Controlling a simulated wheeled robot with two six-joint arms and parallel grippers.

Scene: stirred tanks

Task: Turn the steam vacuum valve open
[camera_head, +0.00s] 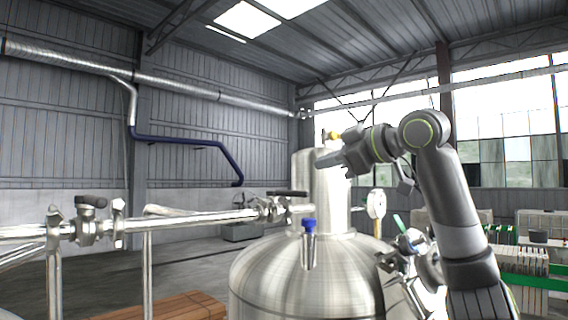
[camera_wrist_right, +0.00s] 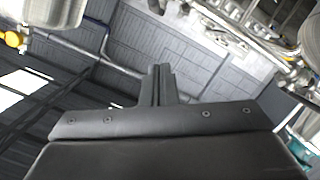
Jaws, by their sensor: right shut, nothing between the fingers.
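A steel tank (camera_head: 300,275) with a domed lid and an upright steel column (camera_head: 305,190) stands in front of me. A small yellow part (camera_head: 333,135) shows at the column's top, just behind my right gripper; a yellow part also shows at the left edge of the right wrist view (camera_wrist_right: 12,39). I cannot tell which fitting is the steam vacuum valve. My right gripper (camera_head: 322,160) is shut and empty, pointing left in front of the column's upper part. Its closed fingers (camera_wrist_right: 157,84) show in the right wrist view with nothing between them. My left gripper is not in view.
A horizontal steel pipe (camera_head: 180,221) with black-handled valves (camera_head: 91,201) runs left of the tank. A blue-capped fitting (camera_head: 309,225) and a round gauge (camera_head: 376,204) rise by the lid. Pallets of boxes (camera_head: 522,260) stand at the right.

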